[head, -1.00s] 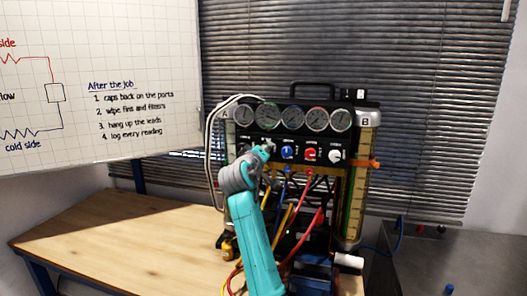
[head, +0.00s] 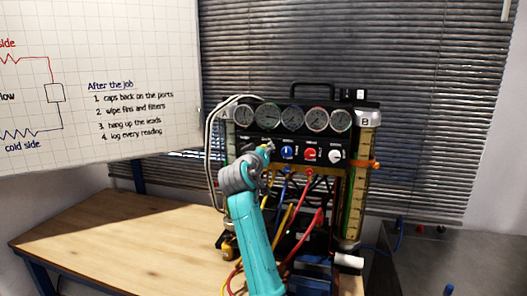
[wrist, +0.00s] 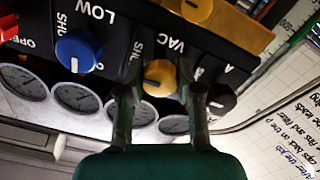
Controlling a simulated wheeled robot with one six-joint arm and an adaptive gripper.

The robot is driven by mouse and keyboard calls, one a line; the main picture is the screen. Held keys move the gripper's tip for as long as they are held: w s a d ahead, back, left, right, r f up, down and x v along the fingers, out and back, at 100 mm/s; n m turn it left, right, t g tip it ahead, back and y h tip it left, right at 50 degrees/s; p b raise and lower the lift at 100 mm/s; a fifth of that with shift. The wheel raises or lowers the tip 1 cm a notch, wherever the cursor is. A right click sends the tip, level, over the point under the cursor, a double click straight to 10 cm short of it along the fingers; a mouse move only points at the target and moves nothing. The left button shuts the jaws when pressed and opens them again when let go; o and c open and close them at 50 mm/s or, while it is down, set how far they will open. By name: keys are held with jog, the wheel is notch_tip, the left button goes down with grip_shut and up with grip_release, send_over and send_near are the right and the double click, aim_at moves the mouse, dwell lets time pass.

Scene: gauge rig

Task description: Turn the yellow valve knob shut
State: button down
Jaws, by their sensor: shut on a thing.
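The yellow valve knob (wrist: 159,77) shows in the wrist view between the two fingers of my gripper (wrist: 158,88). The fingers stand on either side of the knob and are closed on it. It sits on a black panel, beside the letters "VAC". In the head view my gripper (head: 267,149) reaches the left part of the panel of the gauge rig (head: 322,143), and my own arm hides the yellow knob there. How far the knob is turned cannot be told.
The blue knob (wrist: 78,50) and a black knob (wrist: 221,98) flank the yellow one in the wrist view. The red knob (head: 310,154) and white knob (head: 335,156) are further right in the head view. Hoses (head: 318,222) hang below. The wooden tabletop (head: 110,232) is clear at left.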

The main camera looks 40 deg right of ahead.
jog(key=c, duration=0.8)
grip_release()
jog(key=shift+o, duration=0.2)
jog(key=v, duration=1.2)
jog(key=shift+f, duration=0.15)
